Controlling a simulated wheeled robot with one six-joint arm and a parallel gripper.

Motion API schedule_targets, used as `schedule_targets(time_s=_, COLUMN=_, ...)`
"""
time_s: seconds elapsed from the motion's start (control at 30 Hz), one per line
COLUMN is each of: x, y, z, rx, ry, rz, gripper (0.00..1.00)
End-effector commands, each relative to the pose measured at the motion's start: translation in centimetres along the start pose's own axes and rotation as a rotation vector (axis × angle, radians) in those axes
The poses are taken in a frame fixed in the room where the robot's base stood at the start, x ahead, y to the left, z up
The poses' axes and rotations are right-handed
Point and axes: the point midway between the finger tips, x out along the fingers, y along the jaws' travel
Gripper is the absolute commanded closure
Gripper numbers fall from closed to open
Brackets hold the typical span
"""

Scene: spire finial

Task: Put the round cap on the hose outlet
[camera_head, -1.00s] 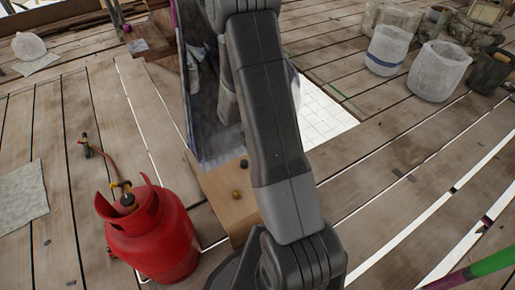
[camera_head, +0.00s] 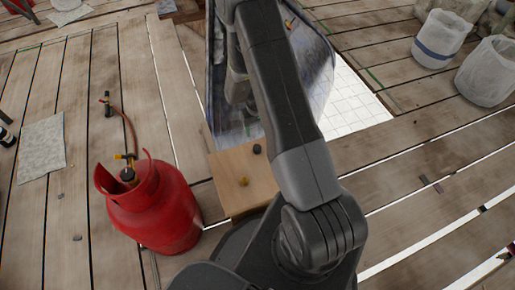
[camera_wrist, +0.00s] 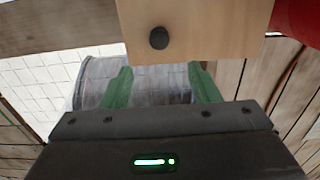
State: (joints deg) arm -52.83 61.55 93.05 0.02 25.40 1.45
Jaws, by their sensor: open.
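A small dark round piece (camera_head: 257,148), which looks like the round cap, sits on the wooden board (camera_head: 228,202). In the wrist view the dark piece (camera_wrist: 158,38) is on the board (camera_wrist: 205,25), beyond my fingertips. A red gas cylinder (camera_head: 152,218) stands left of the board. A yellow-and-black valve fitting (camera_head: 126,170) is on its top, with a red hose (camera_head: 131,130). Which fitting is the hose outlet I cannot tell for sure.
A dark, glossy curved panel (camera_head: 325,55) stands behind the board, beside white grid tiles (camera_head: 350,105). A grey cloth (camera_head: 42,148) lies at left. White buckets (camera_head: 440,38) stand at the far right. The plank deck has open gaps.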

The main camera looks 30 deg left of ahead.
Motion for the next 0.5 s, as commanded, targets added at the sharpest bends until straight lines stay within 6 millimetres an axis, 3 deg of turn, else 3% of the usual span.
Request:
schedule_targets(time_s=0.3, x=6.1, y=0.0, z=0.1, rx=0.0, ry=-0.002, rz=0.0, gripper=0.45)
schedule_targets(time_s=0.5, x=7.6, y=0.0, z=0.0, rx=0.0, ry=0.0, rz=0.0, gripper=0.45)
